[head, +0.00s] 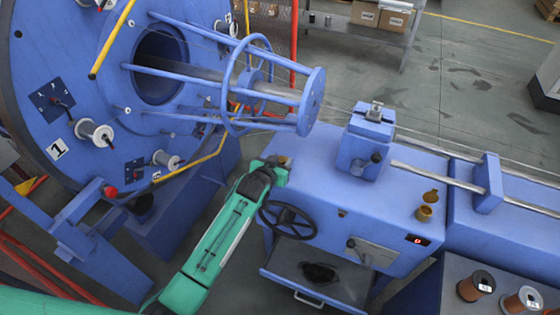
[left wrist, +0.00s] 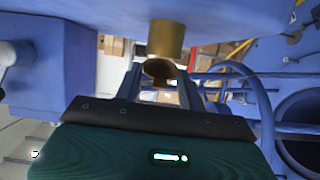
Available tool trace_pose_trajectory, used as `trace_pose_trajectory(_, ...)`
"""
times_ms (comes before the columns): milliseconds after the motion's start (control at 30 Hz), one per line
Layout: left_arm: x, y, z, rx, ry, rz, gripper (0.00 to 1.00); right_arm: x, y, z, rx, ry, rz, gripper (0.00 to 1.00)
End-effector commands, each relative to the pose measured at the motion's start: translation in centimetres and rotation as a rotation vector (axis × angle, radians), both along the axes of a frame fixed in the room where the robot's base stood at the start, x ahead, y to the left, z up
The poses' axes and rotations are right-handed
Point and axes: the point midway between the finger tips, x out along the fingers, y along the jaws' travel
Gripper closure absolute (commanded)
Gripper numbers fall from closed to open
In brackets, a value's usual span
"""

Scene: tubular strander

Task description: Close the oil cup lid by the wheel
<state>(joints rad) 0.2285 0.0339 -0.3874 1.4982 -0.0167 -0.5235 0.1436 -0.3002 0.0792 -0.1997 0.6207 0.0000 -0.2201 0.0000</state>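The oil cup by the wheel is a small brass cup (head: 286,160) at the near left edge of the blue machine housing, partly hidden by my gripper. In the left wrist view the brass cup (left wrist: 166,38) hangs from the top of the picture, with a round darker brass lid (left wrist: 160,69) below it. The lid appears open. My left gripper (head: 275,166) is at this cup; in the left wrist view its fingers (left wrist: 163,84) are apart, on either side of the lid. I cannot tell whether they touch it. The black handwheel (head: 287,220) is just below. My right gripper is not in view.
A second brass cup (head: 425,212) with its lid raised stands farther right on the housing. The blue rotor cage (head: 310,100) is above my gripper. An open drawer (head: 318,285) juts out below the wheel. Spools (head: 476,286) stand at lower right.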

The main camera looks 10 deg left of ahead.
Motion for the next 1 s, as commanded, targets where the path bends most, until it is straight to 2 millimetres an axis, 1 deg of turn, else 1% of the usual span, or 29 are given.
trace_pose_trajectory(67,0.0,0.0,-0.3,-0.003,-0.006,0.0,0.83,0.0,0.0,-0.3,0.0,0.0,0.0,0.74)
trace_pose_trajectory(200,-0.2,0.0,-0.9,-0.02,-0.056,0.001,0.83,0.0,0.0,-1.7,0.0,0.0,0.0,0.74)
trace_pose_trajectory(300,-0.2,0.0,-1.0,-0.032,-0.093,0.001,0.83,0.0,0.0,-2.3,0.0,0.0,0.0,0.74)
trace_pose_trajectory(667,-0.3,0.0,-0.6,-0.04,-0.117,0.001,0.83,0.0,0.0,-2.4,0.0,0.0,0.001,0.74)
trace_pose_trajectory(700,-0.3,0.0,-0.6,-0.039,-0.118,0.0,0.58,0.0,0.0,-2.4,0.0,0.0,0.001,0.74)
trace_pose_trajectory(767,-0.3,0.1,-0.6,-0.039,-0.118,0.0,0.46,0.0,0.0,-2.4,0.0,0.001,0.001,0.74)
trace_pose_trajectory(800,-0.3,0.1,-0.6,-0.039,-0.118,0.0,0.39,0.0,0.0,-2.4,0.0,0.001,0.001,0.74)
trace_pose_trajectory(1000,-0.3,0.1,-0.6,-0.039,-0.117,0.0,0.38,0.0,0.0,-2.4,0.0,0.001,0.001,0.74)
